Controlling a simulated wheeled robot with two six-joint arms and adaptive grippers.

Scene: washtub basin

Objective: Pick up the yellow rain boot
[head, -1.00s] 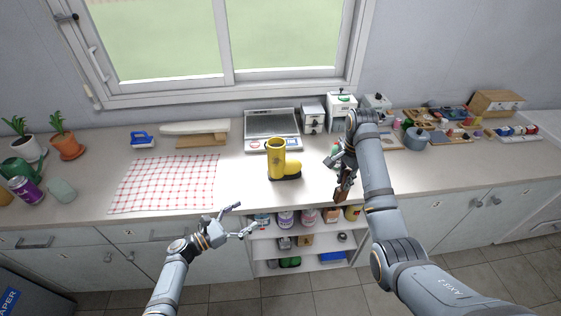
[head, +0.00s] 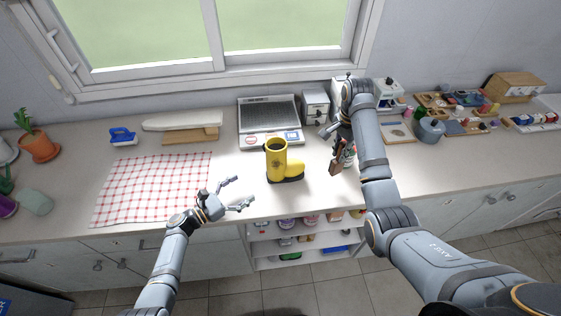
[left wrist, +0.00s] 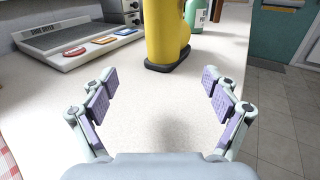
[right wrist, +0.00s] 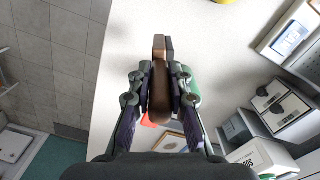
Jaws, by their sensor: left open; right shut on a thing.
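The yellow rain boot (head: 276,158) stands upright on the counter, its dark sole down and its toe to the right. In the left wrist view, its lower part (left wrist: 163,32) stands ahead between the fingers, cut off at the top. My left gripper (head: 243,193) is open and empty, in front and left of the boot, with a gap between them; its spread fingers (left wrist: 160,90) show too. My right gripper (head: 343,148) is right of the boot, shut on a brown object (right wrist: 160,85) with a dark strip. I cannot tell exactly what this object is.
A red checked cloth (head: 155,185) lies to the left. Counter between left gripper and boot is clear. Open shelves (head: 300,245) lie below the front edge.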

